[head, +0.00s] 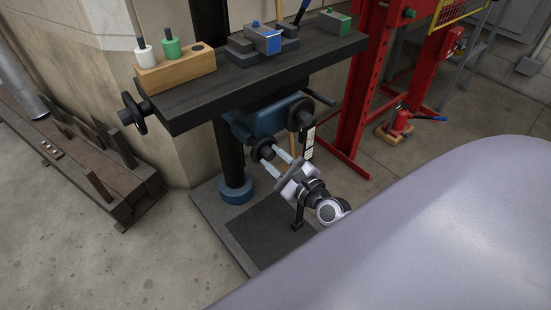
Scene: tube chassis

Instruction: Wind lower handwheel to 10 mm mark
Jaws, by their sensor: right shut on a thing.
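The lower handwheel (262,149) is a small dark wheel under the blue knee (262,122) of the machine. My right gripper (275,152) reaches up to it from the lower right, with its two pale fingers at the right side of the wheel. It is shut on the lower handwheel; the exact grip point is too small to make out. A narrow black and white scale strip (309,142) hangs just right of the fingers; its marks are unreadable. My left gripper is not in view.
Another handwheel (302,114) sits above right, and one (134,114) at the left end of the dark machine table (190,100). A wooden block (176,74) with tools stands on the table. A red press frame (362,90) stands at right. Open floor lies at lower left.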

